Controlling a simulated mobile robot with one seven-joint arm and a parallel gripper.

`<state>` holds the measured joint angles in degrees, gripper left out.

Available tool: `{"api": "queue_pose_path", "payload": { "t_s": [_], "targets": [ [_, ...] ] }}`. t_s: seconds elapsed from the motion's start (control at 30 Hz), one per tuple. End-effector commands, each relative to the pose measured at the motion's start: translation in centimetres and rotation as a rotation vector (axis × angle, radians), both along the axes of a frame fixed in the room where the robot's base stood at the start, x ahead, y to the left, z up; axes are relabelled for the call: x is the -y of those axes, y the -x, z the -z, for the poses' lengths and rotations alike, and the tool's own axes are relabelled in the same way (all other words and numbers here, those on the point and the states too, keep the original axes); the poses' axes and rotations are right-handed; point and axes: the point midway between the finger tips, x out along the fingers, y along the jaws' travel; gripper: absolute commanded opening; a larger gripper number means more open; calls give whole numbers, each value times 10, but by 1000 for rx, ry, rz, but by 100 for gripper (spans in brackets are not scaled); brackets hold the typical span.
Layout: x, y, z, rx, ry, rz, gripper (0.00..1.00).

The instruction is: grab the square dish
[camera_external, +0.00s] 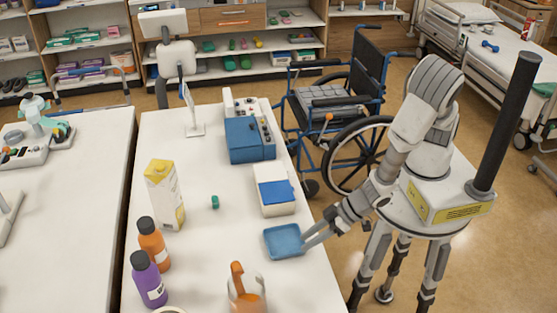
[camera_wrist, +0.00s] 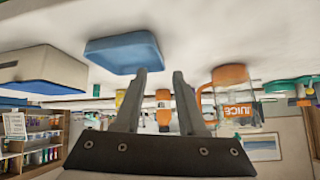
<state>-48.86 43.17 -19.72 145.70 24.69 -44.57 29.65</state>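The square dish (camera_external: 284,241) is blue and shallow, and sits on the white table near its right edge. In the wrist view, which looks upside down, the dish (camera_wrist: 124,52) is at the upper left of centre. My gripper (camera_external: 306,238) reaches in low from the right, with its tips beside the dish's right side. In the wrist view my gripper (camera_wrist: 159,74) has its two fingers apart and nothing between them. The left finger's tip overlaps the dish's edge; I cannot tell whether they touch.
An orange-handled juice jug (camera_external: 246,288) stands in front of the dish, and a white box with a blue top (camera_external: 276,195) behind it. Orange (camera_external: 153,245) and purple (camera_external: 148,281) bottles and a juice carton (camera_external: 164,196) stand left. The table's middle is mostly clear.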

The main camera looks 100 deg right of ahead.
Motion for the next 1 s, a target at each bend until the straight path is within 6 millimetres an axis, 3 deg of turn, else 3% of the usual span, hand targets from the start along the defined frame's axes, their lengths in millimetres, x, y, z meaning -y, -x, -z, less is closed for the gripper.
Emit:
{"api": "queue_pose_path", "payload": {
  "t_s": [0.1, 0.3, 0.77, 1.0],
  "targets": [
    [5, 3, 18, 70, 65, -35, 40],
    [9, 5, 30, 198, 143, -114, 40],
    [6, 8, 31, 370, 218, -259, 40],
    [5, -3, 39, 374, 215, -259, 40]
  ]
}}
